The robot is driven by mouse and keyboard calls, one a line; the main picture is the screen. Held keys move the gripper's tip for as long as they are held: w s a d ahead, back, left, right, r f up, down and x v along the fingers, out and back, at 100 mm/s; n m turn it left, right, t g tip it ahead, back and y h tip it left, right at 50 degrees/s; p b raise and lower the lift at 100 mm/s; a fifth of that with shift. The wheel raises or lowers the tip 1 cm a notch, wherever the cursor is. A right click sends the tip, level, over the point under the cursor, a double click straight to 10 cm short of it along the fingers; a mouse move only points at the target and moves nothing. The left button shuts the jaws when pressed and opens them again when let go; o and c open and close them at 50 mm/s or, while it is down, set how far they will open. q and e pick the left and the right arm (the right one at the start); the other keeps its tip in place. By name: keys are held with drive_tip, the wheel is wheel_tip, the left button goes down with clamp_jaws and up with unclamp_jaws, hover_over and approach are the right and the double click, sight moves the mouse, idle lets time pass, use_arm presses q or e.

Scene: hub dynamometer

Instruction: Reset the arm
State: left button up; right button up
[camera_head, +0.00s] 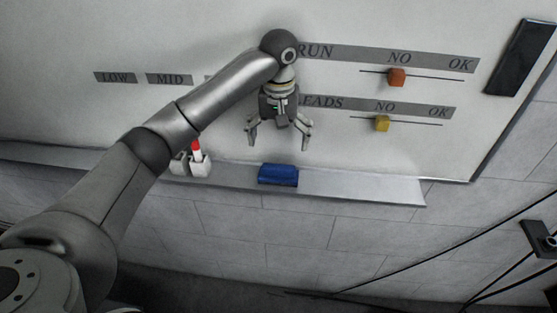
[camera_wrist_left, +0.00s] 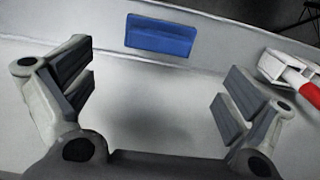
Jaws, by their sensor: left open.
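My left arm (camera_head: 185,112) reaches in from the left across the whiteboard, and its elbow-like bend is near the RUN label. My left gripper (camera_head: 278,144) hangs with its fingers downward in front of the board, above the tray ledge. Its fingers are spread wide with nothing between them. In the left wrist view the open fingers (camera_wrist_left: 160,95) show at both sides, and the blue block (camera_wrist_left: 161,36) lies beyond them, apart from them. In the head view the blue block (camera_head: 278,174) rests on the ledge below the gripper. My right gripper is not in view.
The ledge (camera_head: 360,188) runs along the board's bottom. A white holder (camera_head: 200,168) with a red-capped marker (camera_head: 196,150) stands on it. An orange slider (camera_head: 397,77) and a yellow slider (camera_head: 382,123) sit on lines at right. A dark panel (camera_head: 520,57) is at upper right.

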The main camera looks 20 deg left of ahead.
use_arm(q)
wheel_tip(320, 180, up, 2)
idle(0.5)
